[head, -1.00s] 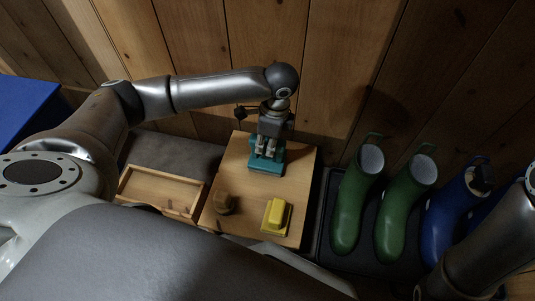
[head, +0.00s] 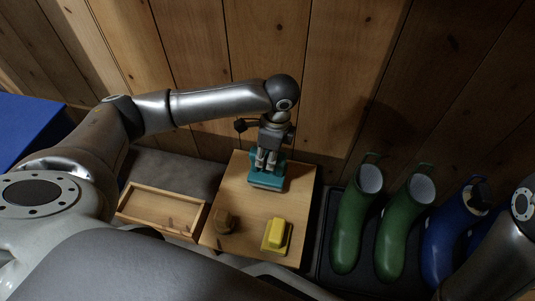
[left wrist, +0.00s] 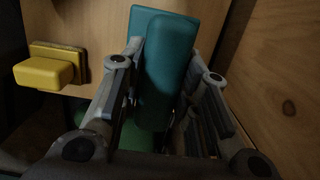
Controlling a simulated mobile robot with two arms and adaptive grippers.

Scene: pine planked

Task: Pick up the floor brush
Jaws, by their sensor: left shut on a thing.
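The floor brush looks to be the teal block-shaped piece (head: 266,183) at the back of a small wooden table (head: 235,187) in the head view. My left gripper (head: 267,158) points down over it and is shut on its upright teal part. In the left wrist view the teal brush (left wrist: 168,70) stands between the two fingers of my left gripper (left wrist: 165,85). I cannot tell whether its underside is clear of the tabletop. My right gripper is out of view; only part of that arm shows at the right edge.
An open wooden tray (head: 150,210) is at left. A plank wall is close behind.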

